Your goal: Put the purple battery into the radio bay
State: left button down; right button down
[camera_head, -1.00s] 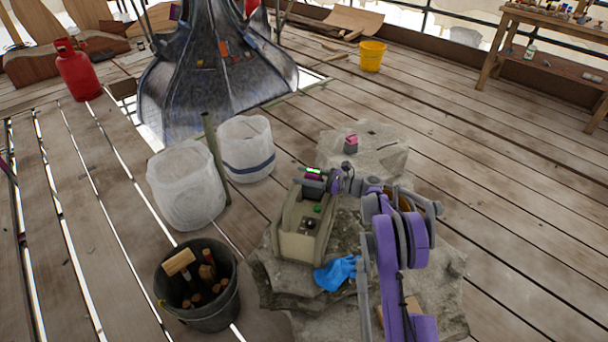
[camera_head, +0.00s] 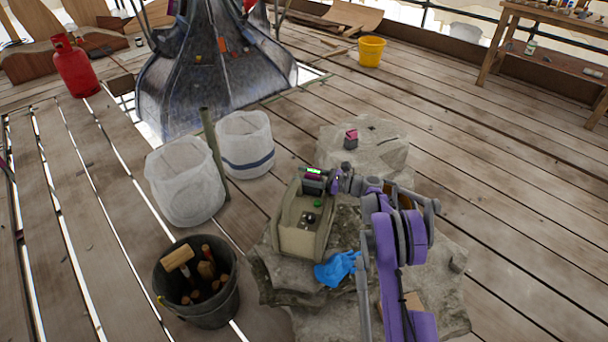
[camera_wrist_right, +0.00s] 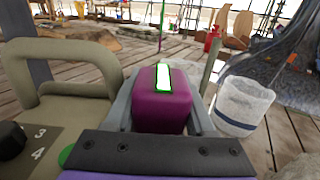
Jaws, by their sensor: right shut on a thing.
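The purple battery (camera_wrist_right: 162,110), with a white and green label on top, is between the fingers of my right gripper (camera_wrist_right: 160,118). In the head view, the right gripper (camera_head: 315,180) holds it at the far end of the beige radio (camera_head: 297,243). The radio stands on a flat rock; its handle (camera_wrist_right: 65,58) and numbered dial show in the wrist view, left of the battery. I cannot see the bay opening or tell whether the battery touches the radio. My left gripper is not in view.
A pink-topped grey block (camera_head: 351,138) sits on the farther rock (camera_head: 380,155). A tool bucket (camera_head: 205,305) and two white sacks (camera_head: 185,185) stand to the left. The plank floor at right is clear.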

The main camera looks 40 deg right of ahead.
jog(key=shift+f+b, duration=0.85)
jog(key=shift+f, duration=0.65)
jog(key=shift+c, duration=0.8)
grip_release()
jog(key=p+v, duration=0.2)
jog(key=v, duration=0.8)
jog(key=shift+s+d, duration=0.25)
jog(key=shift+s, duration=0.1)
jog(key=shift+r, duration=0.1)
